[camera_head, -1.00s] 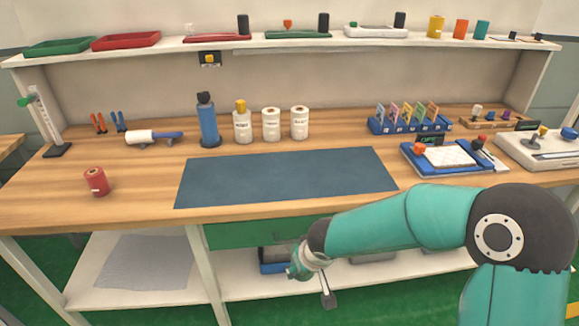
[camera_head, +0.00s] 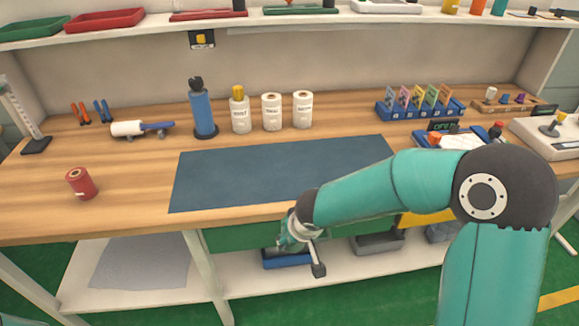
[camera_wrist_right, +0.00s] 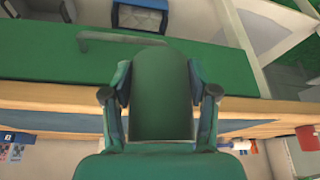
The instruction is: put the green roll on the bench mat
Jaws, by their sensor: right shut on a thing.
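In the right wrist view my right gripper (camera_wrist_right: 161,100) is shut on the green roll (camera_wrist_right: 161,85), with one finger on each side of it. In the head view the right gripper (camera_head: 298,238) is in front of the bench, below its front edge, by the green drawer; the roll is hard to make out there. The bench mat (camera_head: 275,170) is a flat dark blue rectangle on the wooden bench top. No roll lies on it. My left gripper is not in view.
A blue card rack (camera_head: 420,103) is at the back right. The bench's front edge (camera_head: 150,230) lies between gripper and mat. The mat is clear.

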